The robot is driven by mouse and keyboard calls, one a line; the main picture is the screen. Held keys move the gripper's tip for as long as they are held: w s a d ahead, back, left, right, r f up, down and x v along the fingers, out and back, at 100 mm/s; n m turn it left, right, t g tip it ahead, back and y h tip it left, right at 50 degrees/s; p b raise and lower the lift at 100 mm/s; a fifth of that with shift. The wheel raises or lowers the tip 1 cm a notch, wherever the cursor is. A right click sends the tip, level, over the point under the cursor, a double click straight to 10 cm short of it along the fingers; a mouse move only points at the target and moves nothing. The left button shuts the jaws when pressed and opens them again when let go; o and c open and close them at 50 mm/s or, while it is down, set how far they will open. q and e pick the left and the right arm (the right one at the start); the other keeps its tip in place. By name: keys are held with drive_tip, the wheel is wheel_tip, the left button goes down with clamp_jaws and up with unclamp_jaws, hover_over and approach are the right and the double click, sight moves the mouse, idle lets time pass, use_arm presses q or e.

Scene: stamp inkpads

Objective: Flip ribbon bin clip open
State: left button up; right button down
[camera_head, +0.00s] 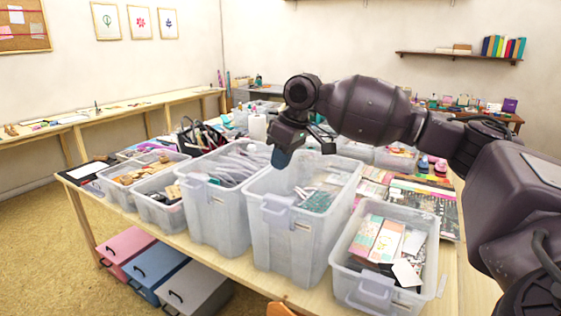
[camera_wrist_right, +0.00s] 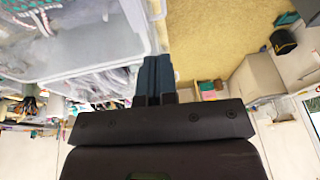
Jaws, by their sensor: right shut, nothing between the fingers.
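Several clear plastic bins stand in a row on the wooden table. I cannot tell for sure which is the ribbon bin. The tall middle bin (camera_head: 290,245) has a clip (camera_head: 277,213) on its front wall and patterned pieces inside. The tall bin to its left (camera_head: 213,222) holds grey rolled pieces and has a front clip (camera_head: 193,186). My right gripper (camera_head: 281,158) is shut and empty, with dark blue fingertips pointing down by the far left rim of the middle bin. In the right wrist view, its fingers (camera_wrist_right: 154,75) are together beside a clear bin's edge (camera_wrist_right: 95,70). My left gripper is not in view.
A lower bin (camera_head: 360,290) with cards and papers stands at the right front. Smaller bins (camera_head: 165,215) stand at the left. Coloured boxes (camera_head: 160,270) sit on the floor below the table. Bins crowd the front of the table.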

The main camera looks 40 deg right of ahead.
sight(270, 198)
use_arm(q)
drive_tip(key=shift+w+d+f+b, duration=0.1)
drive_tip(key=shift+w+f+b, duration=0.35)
drive_tip(key=shift+b, duration=0.4)
use_arm(e)
drive_tip(key=shift+s+x, duration=0.2)
drive_tip(key=shift+x, duration=1.6)
drive_tip(key=shift+s+x, duration=0.15)
drive_tip(key=shift+x, duration=1.65)
drive_tip(key=shift+s+x, duration=0.2)
drive_tip(key=shift+x, duration=1.6)
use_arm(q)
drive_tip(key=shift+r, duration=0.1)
use_arm(e)
drive_tip(key=shift+a+f, duration=0.1)
